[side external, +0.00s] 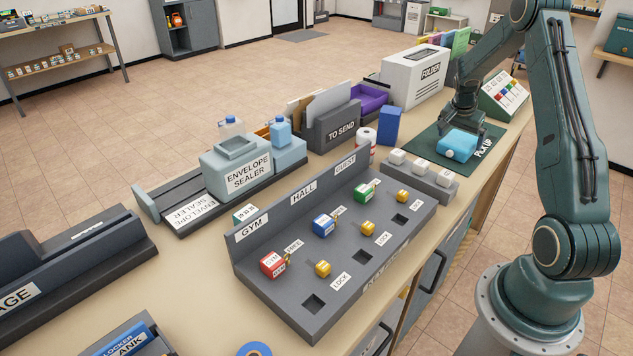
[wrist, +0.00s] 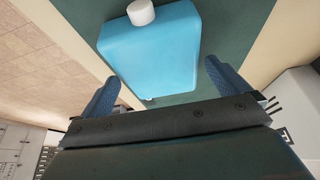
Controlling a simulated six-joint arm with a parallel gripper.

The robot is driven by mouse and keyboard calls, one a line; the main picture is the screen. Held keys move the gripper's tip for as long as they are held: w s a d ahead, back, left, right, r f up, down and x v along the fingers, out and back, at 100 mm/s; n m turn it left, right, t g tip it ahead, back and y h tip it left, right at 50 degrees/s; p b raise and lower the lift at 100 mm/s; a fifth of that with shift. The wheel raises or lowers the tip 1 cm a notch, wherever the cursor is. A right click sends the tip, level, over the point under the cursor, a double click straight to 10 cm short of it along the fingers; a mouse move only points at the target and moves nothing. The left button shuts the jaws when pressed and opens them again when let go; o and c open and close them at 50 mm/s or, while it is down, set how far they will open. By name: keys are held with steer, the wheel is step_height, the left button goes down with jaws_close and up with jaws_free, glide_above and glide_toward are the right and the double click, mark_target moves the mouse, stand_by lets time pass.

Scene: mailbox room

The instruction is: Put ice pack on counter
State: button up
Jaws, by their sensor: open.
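The ice pack (side external: 457,144) is a light blue block with a white cap. It lies on a dark green mat (side external: 421,152) marked PICK UP, on the counter (side external: 385,210). In the wrist view the ice pack (wrist: 150,52) lies ahead of my gripper, with its cap pointing away. My gripper (wrist: 160,90) is open, its two blue fingers spread at either side of the pack's near end. In the side view my gripper (side external: 463,128) is just above or behind the pack. Whether the fingers touch the pack cannot be told.
A grey lock board (side external: 320,290) with coloured blocks and white labels fills the front of the counter. A blue box (side external: 390,125), a white FOLDER machine (side external: 415,78) and a green-topped button panel (side external: 503,92) stand near the mat.

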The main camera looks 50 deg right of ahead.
steer(key=v, duration=1)
steer(key=shift+f, duration=0.1)
stand_by(0.3)
steer(key=a+r+n+t, duration=0.1)
steer(key=a+r+n, duration=0.25)
steer(key=a, duration=0.45)
steer(key=a+r+n+t+y, duration=0.1)
steer(key=a+r+n, duration=0.1)
steer(key=a+r, duration=0.4)
steer(key=a+r+n+t, duration=0.15)
steer(key=a+r, duration=0.25)
steer(key=a, duration=0.5)
steer(key=s+a+n+t+y, duration=0.2)
steer(key=s+a+n, duration=0.9)
steer(key=a, duration=0.8)
steer(key=s+y, duration=0.1)
steer(key=s, duration=0.2)
steer(key=shift+s+r, duration=0.15)
steer(key=shift+r, duration=0.15)
